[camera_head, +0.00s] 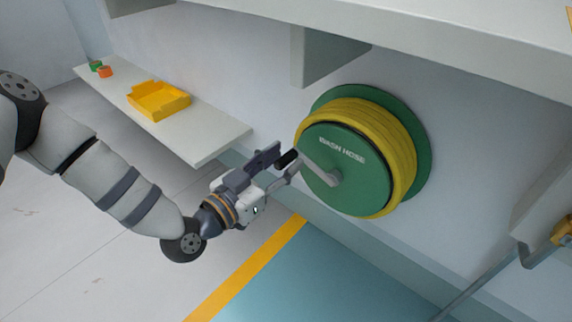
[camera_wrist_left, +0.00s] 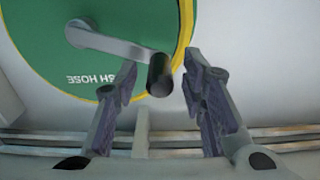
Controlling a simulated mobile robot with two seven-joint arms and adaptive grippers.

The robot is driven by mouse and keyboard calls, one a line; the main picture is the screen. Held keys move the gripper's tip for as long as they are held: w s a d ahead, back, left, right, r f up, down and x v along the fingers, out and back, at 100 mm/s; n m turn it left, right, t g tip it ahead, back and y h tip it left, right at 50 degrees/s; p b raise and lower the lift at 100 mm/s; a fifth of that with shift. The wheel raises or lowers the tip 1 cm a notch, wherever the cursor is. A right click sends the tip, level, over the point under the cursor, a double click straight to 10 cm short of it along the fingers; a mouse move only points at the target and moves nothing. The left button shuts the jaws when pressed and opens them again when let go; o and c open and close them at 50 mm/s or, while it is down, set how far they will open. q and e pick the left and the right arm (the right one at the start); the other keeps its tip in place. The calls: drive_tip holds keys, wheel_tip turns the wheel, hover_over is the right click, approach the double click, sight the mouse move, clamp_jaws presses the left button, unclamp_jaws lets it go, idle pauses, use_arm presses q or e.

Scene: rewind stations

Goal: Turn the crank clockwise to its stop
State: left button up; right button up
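A green wash hose reel (camera_head: 335,170) with yellow hose wound on it is fixed to the wall. Its grey crank arm (camera_head: 321,172) runs from the hub toward the upper left and ends in a black handle (camera_head: 287,158). In the left wrist view the black handle (camera_wrist_left: 160,75) sits between the spread fingers of my left gripper (camera_wrist_left: 163,82), with a gap visible on each side. In the head view my left gripper (camera_head: 285,160) is at the handle. My right gripper is not in view.
A white shelf (camera_head: 215,140) on the left holds a yellow tray (camera_head: 159,100) and small orange and green items. A white counter (camera_head: 400,35) overhangs the reel. A teal floor mat (camera_head: 330,285) with a yellow edge lies below.

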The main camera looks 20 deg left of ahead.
use_arm(q)
drive_tip(key=shift+w+d, duration=0.15)
drive_tip(key=shift+w, duration=0.3)
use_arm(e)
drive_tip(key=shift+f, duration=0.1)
use_arm(q)
clamp_jaws()
drive_tip(key=shift+r, duration=0.1)
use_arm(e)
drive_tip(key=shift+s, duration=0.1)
